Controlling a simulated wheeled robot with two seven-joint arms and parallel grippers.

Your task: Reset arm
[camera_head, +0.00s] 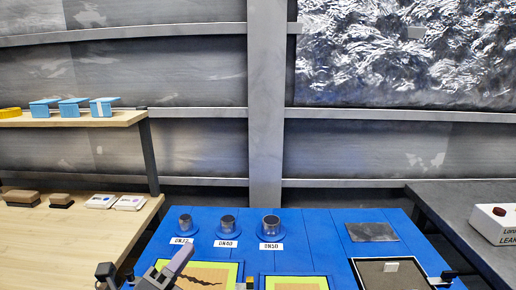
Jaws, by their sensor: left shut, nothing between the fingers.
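My left gripper (181,260) shows at the bottom left as a grey, tilted shape over the blue table (310,228). It is shut and empty, in front of a yellow-green framed panel (228,268) and partly covering it. The lower part of my left arm is cut off by the frame edge. My right gripper is not in view.
Three dark metal cylinders (270,225) stand on blue bases with labels. A grey plate (371,232) and a dark tray (418,272) lie at the right. A wooden shelf (75,120) holds blue boxes (74,106). A white box (492,224) stands far right.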

